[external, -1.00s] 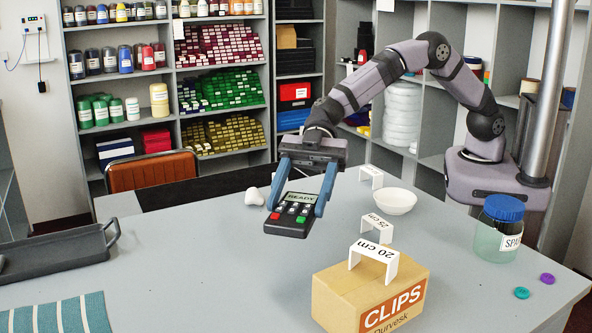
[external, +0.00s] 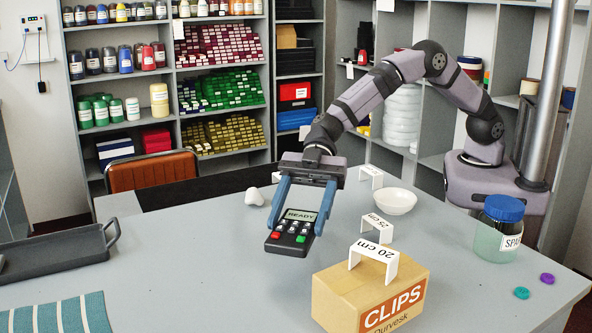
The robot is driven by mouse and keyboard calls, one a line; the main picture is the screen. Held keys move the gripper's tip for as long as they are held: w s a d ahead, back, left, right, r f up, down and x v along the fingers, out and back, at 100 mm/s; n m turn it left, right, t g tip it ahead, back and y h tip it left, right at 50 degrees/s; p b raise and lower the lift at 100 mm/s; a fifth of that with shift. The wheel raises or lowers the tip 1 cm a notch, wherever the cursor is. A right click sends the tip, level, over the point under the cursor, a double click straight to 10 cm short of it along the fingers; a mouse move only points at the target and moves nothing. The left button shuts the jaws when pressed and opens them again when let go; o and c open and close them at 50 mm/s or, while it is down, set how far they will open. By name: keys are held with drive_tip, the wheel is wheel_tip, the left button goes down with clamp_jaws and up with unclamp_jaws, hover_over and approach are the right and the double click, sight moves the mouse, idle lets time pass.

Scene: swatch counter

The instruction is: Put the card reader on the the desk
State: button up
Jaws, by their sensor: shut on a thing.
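The card reader (external: 290,237) is a dark handheld terminal with a lit READY screen, grey keys and red and green keys. My gripper (external: 300,225) has its two blue fingers shut on the card reader's sides. The reader is tilted with its face toward the camera. It is over the middle of the grey desk (external: 190,240); I cannot tell whether its lower end touches the top.
A CLIPS box (external: 368,290) with a white 20 cm bracket (external: 374,260) stands front right. A white bowl (external: 395,201), a 25 cm bracket (external: 377,227) and a blue-lidded jar (external: 498,232) are right. A dark tray (external: 60,258) and striped cloth (external: 55,316) are left.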

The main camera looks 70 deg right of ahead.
drive_tip(key=shift+f, duration=2.8)
drive_tip(key=shift+f, duration=0.2)
drive_tip(key=o, duration=1.2)
drive_tip(key=shift+o, duration=0.2)
drive_tip(key=shift+r, duration=0.2)
drive_tip(key=shift+d, duration=0.35)
drive_tip(key=shift+o, duration=0.5)
drive_tip(key=b+v, duration=0.2)
drive_tip(key=v, duration=0.9)
drive_tip(key=shift+d, duration=0.2)
